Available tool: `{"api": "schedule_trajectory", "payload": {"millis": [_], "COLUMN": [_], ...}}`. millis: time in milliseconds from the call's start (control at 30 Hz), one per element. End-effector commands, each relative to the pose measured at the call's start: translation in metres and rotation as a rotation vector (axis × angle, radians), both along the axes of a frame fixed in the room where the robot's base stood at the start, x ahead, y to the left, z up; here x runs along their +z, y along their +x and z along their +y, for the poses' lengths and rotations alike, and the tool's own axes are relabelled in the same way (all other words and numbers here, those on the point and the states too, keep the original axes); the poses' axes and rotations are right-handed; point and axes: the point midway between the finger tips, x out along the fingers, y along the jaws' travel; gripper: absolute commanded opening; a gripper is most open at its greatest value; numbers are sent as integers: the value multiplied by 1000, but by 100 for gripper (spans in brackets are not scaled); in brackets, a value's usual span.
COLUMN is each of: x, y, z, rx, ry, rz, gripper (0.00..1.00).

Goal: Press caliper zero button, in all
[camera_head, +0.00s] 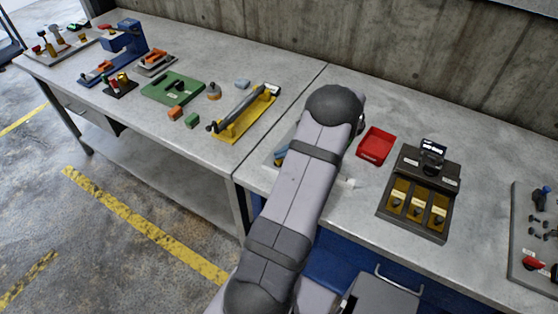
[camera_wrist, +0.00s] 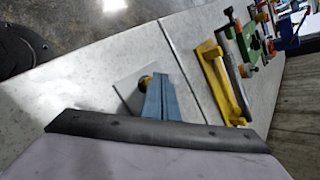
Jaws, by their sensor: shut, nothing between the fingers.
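My gripper (camera_wrist: 160,84) shows in the wrist view as two blue fingers close together, shut and empty. Just left of the fingertips is a small yellow round piece (camera_wrist: 146,81) on a light grey plate (camera_wrist: 128,84). I cannot tell whether the fingers touch it. In the head view my arm hides most of this spot; only a bit of blue and yellow shows left of the arm. I cannot clearly make out a caliper or its zero button in either view.
A yellow stand with a grey bar (camera_head: 243,114) lies on the left bench, with a green plate (camera_head: 172,88) beyond it. Right of my arm are a red tray (camera_head: 375,146) and a dark box with yellow compartments (camera_head: 407,207). The bench between them is clear.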

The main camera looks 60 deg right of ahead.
Motion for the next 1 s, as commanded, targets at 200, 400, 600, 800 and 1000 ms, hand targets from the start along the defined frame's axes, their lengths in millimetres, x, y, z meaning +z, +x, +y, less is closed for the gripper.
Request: {"api": "schedule_trajectory", "payload": {"millis": [200,400,600,800,1000], "x": [0,-1,-3,-6,-8], "y": [0,0,0,0,0], "z": [0,0,0,0,0], "rx": [0,0,0,0,0], "ry": [0,0,0,0,0], "rz": [0,0,0,0,0], "gripper": [0,0,0,0,0]}}
